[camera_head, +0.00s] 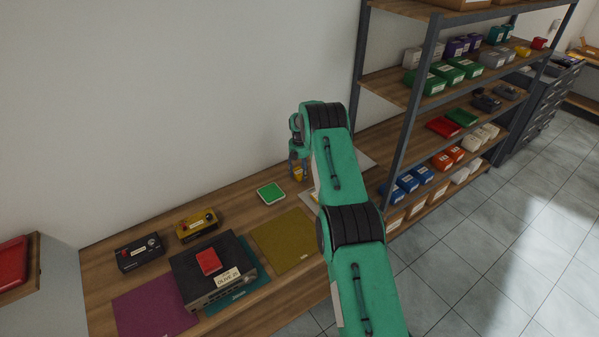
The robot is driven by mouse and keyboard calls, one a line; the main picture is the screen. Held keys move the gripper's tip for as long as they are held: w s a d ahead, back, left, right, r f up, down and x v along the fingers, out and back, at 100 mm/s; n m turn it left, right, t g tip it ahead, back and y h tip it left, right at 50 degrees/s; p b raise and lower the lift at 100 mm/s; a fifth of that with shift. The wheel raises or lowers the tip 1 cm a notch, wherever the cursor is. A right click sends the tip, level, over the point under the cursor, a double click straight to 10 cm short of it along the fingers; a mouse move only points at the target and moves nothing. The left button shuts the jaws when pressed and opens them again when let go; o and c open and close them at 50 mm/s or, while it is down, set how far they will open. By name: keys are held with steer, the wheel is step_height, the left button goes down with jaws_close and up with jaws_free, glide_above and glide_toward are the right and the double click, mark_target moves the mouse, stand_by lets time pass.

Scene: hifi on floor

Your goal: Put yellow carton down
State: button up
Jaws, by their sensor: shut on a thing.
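The yellow carton (298,174) is a small yellow-orange block, partly hidden by my gripper. My gripper (298,167) is shut on it near the back of the wooden bench (225,200), close to the white wall. My green arm reaches in from the lower right and covers part of the bench. I cannot tell whether the carton touches the surface under it.
A green-and-white square (270,193) lies left of my gripper. Olive (284,241), magenta (152,308) and teal (240,292) mats lie forward. A black hifi unit (207,272), a yellow box (196,226) and a black box (140,252) stand left. Shelving (402,130) rises right.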

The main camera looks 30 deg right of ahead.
mark_target(299, 172)
steer(key=shift+f, duration=0.15)
steer(key=o, duration=1.1)
steer(key=shift+o, duration=0.2)
steer(key=shift+r, duration=0.2)
step_height(299, 172, up, 12)
steer(key=b, duration=0.1)
steer(key=shift+b, duration=0.4)
